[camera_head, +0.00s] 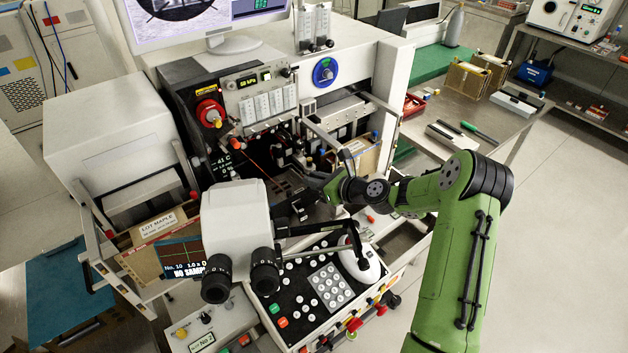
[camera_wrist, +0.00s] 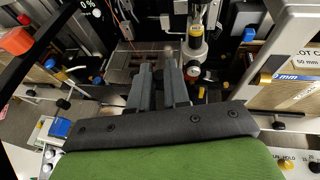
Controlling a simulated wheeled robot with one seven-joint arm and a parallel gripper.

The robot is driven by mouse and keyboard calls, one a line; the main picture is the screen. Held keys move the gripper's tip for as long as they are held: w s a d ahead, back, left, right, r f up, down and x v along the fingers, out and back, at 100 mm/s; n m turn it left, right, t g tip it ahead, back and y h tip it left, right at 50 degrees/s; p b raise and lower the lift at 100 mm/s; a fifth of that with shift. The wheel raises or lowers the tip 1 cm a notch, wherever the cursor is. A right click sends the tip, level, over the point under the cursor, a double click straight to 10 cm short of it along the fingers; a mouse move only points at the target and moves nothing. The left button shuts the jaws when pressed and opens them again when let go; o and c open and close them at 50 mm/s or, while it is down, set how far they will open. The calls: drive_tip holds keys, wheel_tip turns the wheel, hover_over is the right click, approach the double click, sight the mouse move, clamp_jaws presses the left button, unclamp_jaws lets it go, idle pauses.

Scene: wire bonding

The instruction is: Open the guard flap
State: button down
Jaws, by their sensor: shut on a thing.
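The wire bonder (camera_head: 345,60) is a white machine with a dark open front. My gripper (camera_head: 302,200) reaches into this front from the right, just behind the microscope head (camera_head: 235,215). In the wrist view my gripper (camera_wrist: 159,72) shows two grey fingers, close together and pointing into the work area. They are shut on a thin part that I take to be the guard flap's edge. The fingers and the wrist hide most of the flap, and I cannot tell its angle.
A keypad panel (camera_head: 325,285) with a white mouse-like control (camera_head: 360,262) lies in front. A brown LOT MAPLE box (camera_head: 150,245) is at the left. In the wrist view a silver bond head (camera_wrist: 196,40) stands close behind the fingers. Open floor lies at the right.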

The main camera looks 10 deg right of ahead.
drive_tip(key=b, duration=0.1)
drive_tip(key=s+f+t+b, duration=0.1)
drive_tip(key=b, duration=0.1)
drive_tip(key=shift+s+d+f+y, duration=0.1)
drive_tip(key=shift+s+d+y, duration=0.05)
drive_tip(key=shift+d+y, duration=0.2)
drive_tip(key=shift+s+d+t+y+b, duration=0.25)
drive_tip(key=shift+s+t+b, duration=0.35)
drive_tip(key=shift+b, duration=0.4)
drive_tip(key=shift+s+d+f+p, duration=0.1)
drive_tip(key=shift+s+d+p, duration=0.05)
drive_tip(key=shift+s+p, duration=0.35)
drive_tip(key=c, duration=1.1)
unclamp_jaws()
drive_tip(key=shift+s, duration=0.15)
drive_tip(key=shift+c, duration=0.2)
drive_tip(key=shift+o, duration=0.2)
wheel_tip(320, 180, up, 10)
drive_tip(key=p, duration=0.2)
